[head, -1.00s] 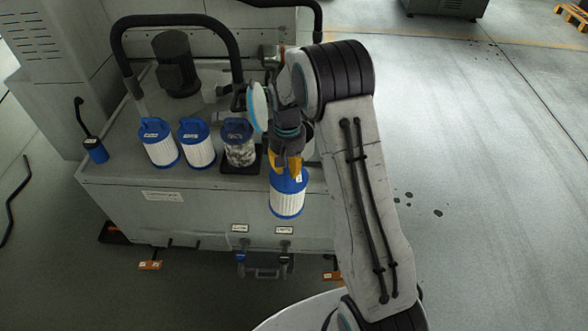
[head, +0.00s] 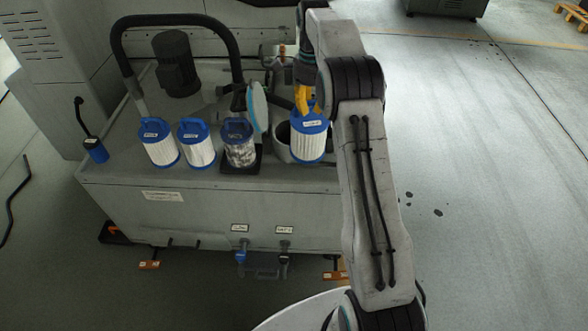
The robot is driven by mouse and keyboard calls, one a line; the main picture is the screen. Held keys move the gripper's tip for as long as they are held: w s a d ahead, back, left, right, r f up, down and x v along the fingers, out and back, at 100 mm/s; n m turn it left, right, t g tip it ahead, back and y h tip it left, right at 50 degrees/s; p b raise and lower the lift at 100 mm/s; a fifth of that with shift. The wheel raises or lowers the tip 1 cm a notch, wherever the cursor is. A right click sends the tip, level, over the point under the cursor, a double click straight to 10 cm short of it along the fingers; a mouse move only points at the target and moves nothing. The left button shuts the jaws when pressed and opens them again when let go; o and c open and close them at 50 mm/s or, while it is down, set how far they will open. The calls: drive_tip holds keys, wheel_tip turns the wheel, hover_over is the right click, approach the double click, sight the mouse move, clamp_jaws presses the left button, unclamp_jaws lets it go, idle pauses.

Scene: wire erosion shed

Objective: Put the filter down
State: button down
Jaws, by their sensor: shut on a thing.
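My gripper (head: 303,98), with yellow fingers, is shut on a white pleated filter (head: 309,144) with a blue top and a label. The filter is upright and shows at the right end of the grey tank top (head: 205,98). I cannot tell whether its base touches the tank top. It partly hides an open round grey housing (head: 281,152) with a dark inside, just to its left. A pale blue round lid (head: 258,106) stands raised beside that housing.
Two clean white filters (head: 159,147) (head: 196,148) with blue handles and a dirty, dark-stained filter (head: 239,150) on a black tray (head: 241,169) stand to the left. A black motor (head: 176,68) and a curved black hose (head: 185,20) are behind. Open floor lies right.

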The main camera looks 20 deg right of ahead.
drive_tip(key=shift+w+d+r+m, duration=0.4)
drive_tip(key=shift+r+m, duration=0.2)
drive_tip(key=shift+m, duration=0.15)
drive_tip(key=shift+w+d+r+m, duration=0.4)
drive_tip(key=shift+r+m, duration=0.15)
drive_tip(key=shift+m, duration=0.2)
